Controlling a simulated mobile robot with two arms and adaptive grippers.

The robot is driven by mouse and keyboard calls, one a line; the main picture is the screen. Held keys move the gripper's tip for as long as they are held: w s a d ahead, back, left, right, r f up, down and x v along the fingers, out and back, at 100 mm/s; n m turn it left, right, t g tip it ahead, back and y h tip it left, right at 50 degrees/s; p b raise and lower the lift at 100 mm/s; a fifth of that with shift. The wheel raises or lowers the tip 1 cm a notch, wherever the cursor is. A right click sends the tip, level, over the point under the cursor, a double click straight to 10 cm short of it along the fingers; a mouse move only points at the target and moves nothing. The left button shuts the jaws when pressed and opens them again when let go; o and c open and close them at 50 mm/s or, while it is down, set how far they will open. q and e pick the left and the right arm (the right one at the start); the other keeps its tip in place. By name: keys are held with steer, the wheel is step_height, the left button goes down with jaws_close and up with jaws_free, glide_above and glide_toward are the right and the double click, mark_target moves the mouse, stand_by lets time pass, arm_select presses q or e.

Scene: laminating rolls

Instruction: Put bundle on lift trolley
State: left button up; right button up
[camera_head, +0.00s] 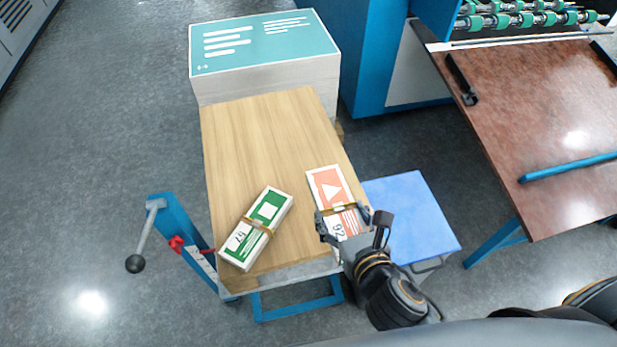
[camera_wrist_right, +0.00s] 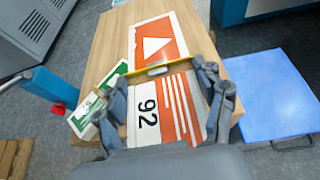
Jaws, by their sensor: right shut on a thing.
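An orange-and-white bundle (camera_head: 331,187) with a band around it and the number 92 lies on the wooden top of the lift trolley (camera_head: 265,125), near its right edge. My right gripper (camera_head: 343,213) is shut on this bundle near its banded middle. In the right wrist view the bundle (camera_wrist_right: 159,42) runs away between the two fingers (camera_wrist_right: 165,95). A green-and-white bundle (camera_head: 268,212) with a band lies to the left on the same top, tilted. It shows partly in the right wrist view (camera_wrist_right: 86,118), behind the left finger. My left gripper is not in view.
A large stack with a teal top (camera_head: 265,40) stands behind the trolley. A blue stool (camera_head: 412,215) is at the trolley's right. A brown machine table (camera_head: 545,110) is at the far right. The trolley's crank handle (camera_head: 145,235) sticks out at left. The far part of the wooden top is bare.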

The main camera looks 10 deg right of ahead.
mark_target(334, 197)
steer(key=x, duration=0.4)
steer(key=d+x, duration=0.1)
steer(key=x, duration=0.2)
steer(key=shift+f, duration=0.15)
steer(key=w+f, duration=0.1)
steer(key=f, duration=0.1)
steer(key=w+f, duration=0.2)
steer(key=shift+w+f+b, duration=0.1)
steer(key=shift+w+b, duration=0.05)
steer(key=shift+b, duration=0.2)
steer(key=shift+w+f, duration=0.35)
steer(key=shift+f, duration=0.1)
step_height(334, 197, down, 3)
steer(key=shift+w+f+b, duration=0.2)
steer(key=shift+b, duration=0.25)
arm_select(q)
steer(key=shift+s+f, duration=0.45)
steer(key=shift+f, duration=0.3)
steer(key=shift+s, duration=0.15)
arm_select(e)
steer(key=o, duration=1.4)
steer(key=shift+f, duration=0.1)
steer(key=shift+o, duration=0.2)
